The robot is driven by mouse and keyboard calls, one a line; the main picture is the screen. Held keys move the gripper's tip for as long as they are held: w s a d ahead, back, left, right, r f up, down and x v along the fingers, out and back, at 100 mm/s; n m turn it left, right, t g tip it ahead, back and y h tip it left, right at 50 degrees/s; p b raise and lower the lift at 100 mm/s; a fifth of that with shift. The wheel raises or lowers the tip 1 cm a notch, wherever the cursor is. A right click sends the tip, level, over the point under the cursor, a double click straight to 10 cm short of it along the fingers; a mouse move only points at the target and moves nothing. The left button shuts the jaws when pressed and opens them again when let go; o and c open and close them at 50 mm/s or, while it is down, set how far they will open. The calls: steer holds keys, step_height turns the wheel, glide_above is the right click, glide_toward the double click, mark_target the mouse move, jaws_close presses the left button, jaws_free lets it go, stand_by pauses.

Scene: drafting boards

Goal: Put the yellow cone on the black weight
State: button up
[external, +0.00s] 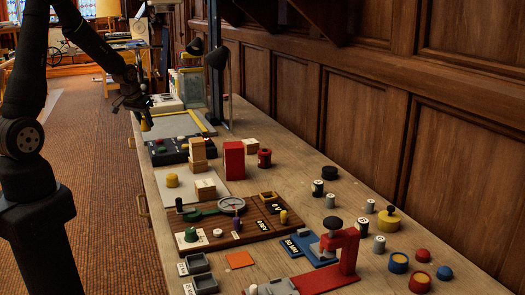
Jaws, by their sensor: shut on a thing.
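My gripper (142,112) is at the far left edge of the long bench, raised above it. It is shut on a small dark-yellow piece, the yellow cone (146,124), which hangs at the fingertips. Its shape is small and hard to make out. A low round black piece (330,172), probably the black weight, sits on the bare bench near the wall panels, well to the right of my gripper. Nothing is seen on top of it.
A black panel (172,155) lies near my gripper. Wooden blocks (204,190), a red block (234,160) and a brown board with a gauge (246,237) fill the middle. A red stand (349,250) and several coloured discs (420,283) are nearer the camera.

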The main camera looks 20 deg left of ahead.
steer(key=s+d, duration=0.1)
steer(key=d, duration=0.3)
steer(key=s+d+r+m, duration=0.1)
steer(key=d, duration=0.3)
steer(key=s+d+m, duration=0.1)
steer(key=s+d, duration=0.1)
steer(key=d, duration=0.2)
steer(key=shift+s+r+h, duration=0.1)
steer(key=shift+r+h, duration=0.05)
steer(key=shift+h, duration=0.25)
steer(key=s+d+r+m+g+h, duration=0.2)
steer(key=s+d+m, duration=0.5)
steer(key=s+d, duration=1.7)
steer(key=t, duration=0.1)
glide_above(189, 183)
step_height(189, 183, down, 6)
steer(key=shift+w, duration=0.1)
steer(key=shift+f, duration=2)
steer(key=shift+f, duration=0.1)
steer(key=o, duration=1)
steer(key=v, duration=1.2)
steer(key=shift+w+a, duration=0.1)
steer(key=shift+a, duration=0.05)
steer(key=shift+c, duration=0.3)
